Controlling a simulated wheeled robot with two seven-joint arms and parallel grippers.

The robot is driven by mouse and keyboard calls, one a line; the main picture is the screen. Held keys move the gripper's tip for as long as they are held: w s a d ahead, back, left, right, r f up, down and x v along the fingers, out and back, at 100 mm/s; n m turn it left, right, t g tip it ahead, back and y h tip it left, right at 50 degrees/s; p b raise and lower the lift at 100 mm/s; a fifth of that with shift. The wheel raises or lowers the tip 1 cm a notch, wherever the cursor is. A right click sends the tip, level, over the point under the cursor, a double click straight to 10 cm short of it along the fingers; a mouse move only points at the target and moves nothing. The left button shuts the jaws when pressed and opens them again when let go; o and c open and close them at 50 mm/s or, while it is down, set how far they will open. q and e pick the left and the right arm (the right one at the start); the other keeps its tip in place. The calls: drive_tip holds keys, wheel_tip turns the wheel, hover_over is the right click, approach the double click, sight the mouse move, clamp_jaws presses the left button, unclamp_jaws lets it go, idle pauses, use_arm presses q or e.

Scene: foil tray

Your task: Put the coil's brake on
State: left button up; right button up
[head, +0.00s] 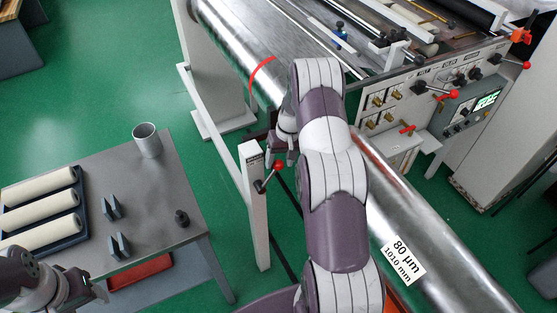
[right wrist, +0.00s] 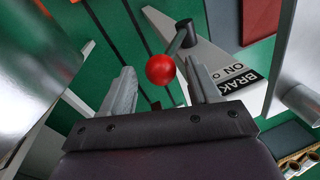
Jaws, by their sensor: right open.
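The brake lever has a red ball knob (head: 279,165) and a dark arm on a pale post (head: 255,215). In the right wrist view the red ball (right wrist: 160,69) lies between my right gripper's two grey fingers, which stand apart; contact cannot be told. The post's plate (right wrist: 232,80) reads "BRAK" and "ON", partly cut off. In the head view my right gripper (head: 283,158) is just above the knob, partly hidden by my arm. A shiny foil coil (head: 440,250) labelled 80 µm lies at lower right. My left gripper (head: 92,292) is at the lower left, away from the lever.
A grey table (head: 165,190) at left carries a tray (head: 84,232) of pale rolls, a metal cup (head: 147,140), dark brackets and a small black knob. A machine with a control panel (head: 430,110) and a steel roller (head: 225,40) stands behind. Green floor lies between table and post.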

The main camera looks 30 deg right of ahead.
drive_tip(key=shift+w+a+f, duration=0.1)
drive_tip(key=shift+a+f, duration=0.05)
drive_tip(key=shift+f, duration=0.4)
drive_tip(key=shift+w+a+f, duration=0.1)
drive_tip(key=shift+f, duration=0.4)
drive_tip(key=shift+s, duration=0.1)
